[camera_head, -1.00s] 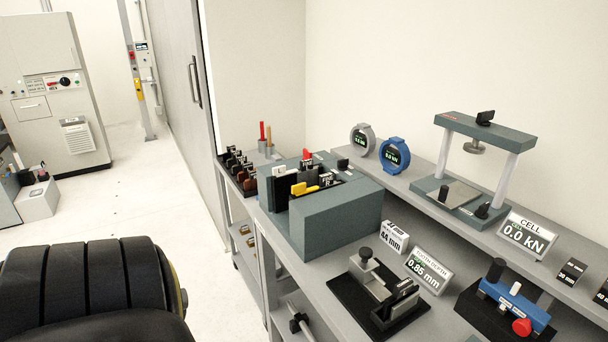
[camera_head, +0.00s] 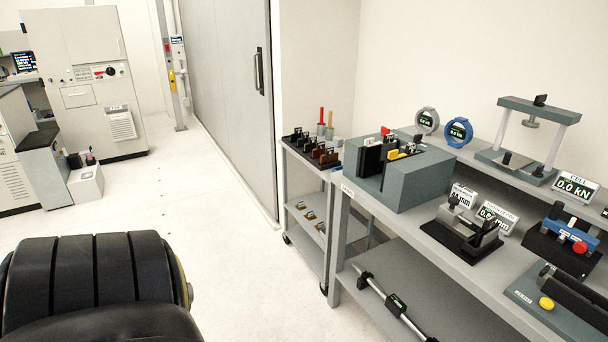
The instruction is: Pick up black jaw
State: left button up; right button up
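Several small dark jaw-like pieces stand in a row on the top of a small grey cart at the middle of the head view. Those at the left end look black (camera_head: 297,138), and those at the right end look brown (camera_head: 326,156). Black plates (camera_head: 371,157) also stand upright in a grey-green block on the bench; I cannot tell whether they are jaws. Neither of my grippers is in view, and nothing is seen touching the pieces.
The cart (camera_head: 307,175) stands against the left end of a long grey bench (camera_head: 358,196). The bench holds the grey-green block (camera_head: 418,180), gauges and fixtures. Red-handled tools (camera_head: 321,116) stand at the cart's back. The pale floor (camera_head: 225,255) left of the cart is clear. A grey cabinet (camera_head: 88,60) stands far left.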

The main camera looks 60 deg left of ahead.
aim_at(489, 224)
jog(key=u, duration=0.6)
jog(key=i, duration=0.55)
jog(key=u, duration=1.1)
jog(key=i, duration=0.3)
jog(key=z, duration=0.95)
jog(key=k, duration=0.35)
jog(key=u, duration=0.4)
